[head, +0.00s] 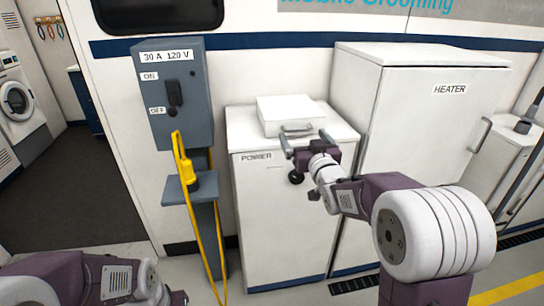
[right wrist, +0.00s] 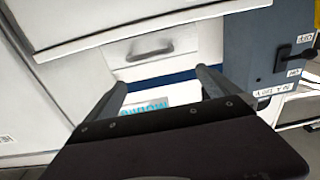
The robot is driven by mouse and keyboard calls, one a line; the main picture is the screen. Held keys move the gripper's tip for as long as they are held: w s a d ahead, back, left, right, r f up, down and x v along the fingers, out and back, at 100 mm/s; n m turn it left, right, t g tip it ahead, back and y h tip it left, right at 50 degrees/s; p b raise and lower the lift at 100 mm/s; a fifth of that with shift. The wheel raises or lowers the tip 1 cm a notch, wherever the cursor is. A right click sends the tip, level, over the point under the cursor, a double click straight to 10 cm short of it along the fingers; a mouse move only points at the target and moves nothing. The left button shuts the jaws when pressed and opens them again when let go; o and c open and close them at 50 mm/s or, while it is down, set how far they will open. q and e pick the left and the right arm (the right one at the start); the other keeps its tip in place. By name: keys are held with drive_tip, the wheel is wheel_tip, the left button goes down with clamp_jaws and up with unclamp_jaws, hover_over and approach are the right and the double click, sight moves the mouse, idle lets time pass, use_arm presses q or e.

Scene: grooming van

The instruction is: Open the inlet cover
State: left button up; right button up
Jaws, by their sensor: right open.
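A white box-shaped cover (head: 290,108), which I take for the inlet cover, sits on top of the white cabinet labelled POWER (head: 285,215). It looks shut, and its grey bar handle (head: 296,130) is on its front face. My right gripper (head: 306,142) is open and empty in front of the cover, close to the handle. In the right wrist view the handle (right wrist: 150,49) lies beyond the open fingertips (right wrist: 162,80) and between their lines, apart from them. Only part of my left arm shows at the lower left of the head view; its gripper is out of frame.
A grey power pedestal (head: 168,90) with an ON/OFF switch and a yellow plug and cable (head: 183,160) stands left of the cabinet. A taller HEATER cabinet (head: 425,120) stands close on the right. The wall is behind. Open floor shows at the far left.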

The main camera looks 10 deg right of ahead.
sight(299, 131)
use_arm(q)
drive_tip(key=shift+w+d+f+p, duration=0.1)
drive_tip(key=shift+d+f+p, duration=0.2)
drive_tip(key=shift+f, duration=0.1)
use_arm(e)
drive_tip(key=w+f, duration=0.1)
drive_tip(key=w, duration=0.5)
drive_tip(key=w+d+f, duration=0.1)
drive_tip(key=w, duration=0.2)
drive_tip(key=shift+w+d+f, duration=0.1)
drive_tip(key=shift+f, duration=0.2)
